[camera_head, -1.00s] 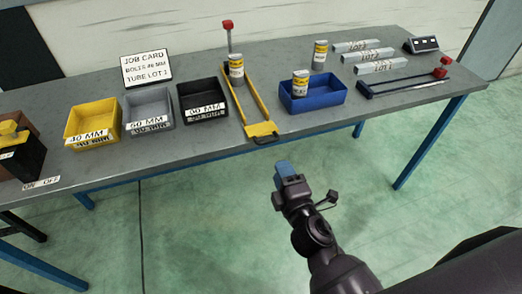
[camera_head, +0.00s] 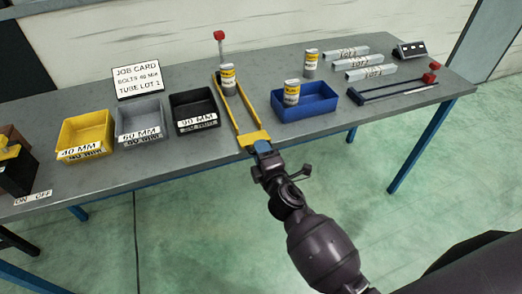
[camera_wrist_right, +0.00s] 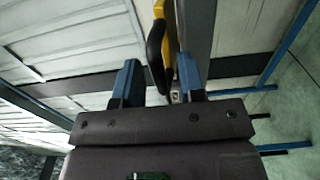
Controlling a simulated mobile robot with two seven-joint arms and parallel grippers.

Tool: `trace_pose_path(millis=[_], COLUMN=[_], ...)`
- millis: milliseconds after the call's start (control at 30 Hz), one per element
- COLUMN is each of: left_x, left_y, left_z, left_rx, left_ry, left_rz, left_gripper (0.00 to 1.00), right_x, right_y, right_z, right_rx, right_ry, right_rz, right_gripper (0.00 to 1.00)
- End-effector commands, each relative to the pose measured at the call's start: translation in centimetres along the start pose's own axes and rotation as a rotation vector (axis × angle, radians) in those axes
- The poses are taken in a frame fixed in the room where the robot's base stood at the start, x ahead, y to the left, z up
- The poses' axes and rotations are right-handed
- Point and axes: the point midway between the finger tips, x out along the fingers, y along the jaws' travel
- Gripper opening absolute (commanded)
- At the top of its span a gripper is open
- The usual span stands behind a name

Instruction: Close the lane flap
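The yellow lane (camera_head: 240,110) lies on the table with a can (camera_head: 228,80) at its far end. The yellow flap (camera_head: 255,136) is at the lane's near end, by the table's front edge, and looks laid down flat. My right gripper (camera_head: 263,147) is at the flap's near edge and partly hides it. In the right wrist view the gripper (camera_wrist_right: 160,84) is open, with the flap's black handle (camera_wrist_right: 155,52) and some yellow showing between or just beyond the fingers. I cannot tell whether they touch. My left gripper is not in view.
Yellow (camera_head: 86,136), grey (camera_head: 140,121) and black (camera_head: 195,110) bins stand left of the lane. A blue bin (camera_head: 305,103) with a can (camera_head: 292,92) stands close on its right. Floor in front is free.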

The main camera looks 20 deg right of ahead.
Motion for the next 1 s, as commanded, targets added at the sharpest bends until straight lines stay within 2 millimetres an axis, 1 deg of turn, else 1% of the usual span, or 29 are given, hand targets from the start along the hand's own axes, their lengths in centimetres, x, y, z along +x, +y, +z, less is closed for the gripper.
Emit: trace_pose_path(millis=[100, 367, 467, 600, 633, 1000], left_x=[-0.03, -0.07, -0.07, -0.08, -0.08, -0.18], left_y=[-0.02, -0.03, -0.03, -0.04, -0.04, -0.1], left_z=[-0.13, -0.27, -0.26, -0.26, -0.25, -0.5], left_rx=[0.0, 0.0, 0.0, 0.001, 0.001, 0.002], left_ry=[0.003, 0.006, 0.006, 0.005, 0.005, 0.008], left_rz=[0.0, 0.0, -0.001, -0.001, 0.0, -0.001], left_gripper=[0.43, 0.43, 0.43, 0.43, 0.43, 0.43], right_x=[0.41, 0.48, 0.47, 0.46, 0.46, 0.68], right_y=[-0.02, -0.01, -0.01, -0.01, -0.01, 0.22], right_z=[0.03, 0.04, 0.04, 0.03, 0.03, 0.02], right_rx=[0.0, 0.0, 0.0, 0.0, 0.0, 0.001], right_ry=[-0.001, -0.001, -0.001, -0.001, -0.001, 0.0], right_rz=[-0.001, -0.001, 0.0, 0.0, 0.0, -0.005], right_gripper=[0.37, 0.37, 0.23, 0.01, 0.0, 0.0])
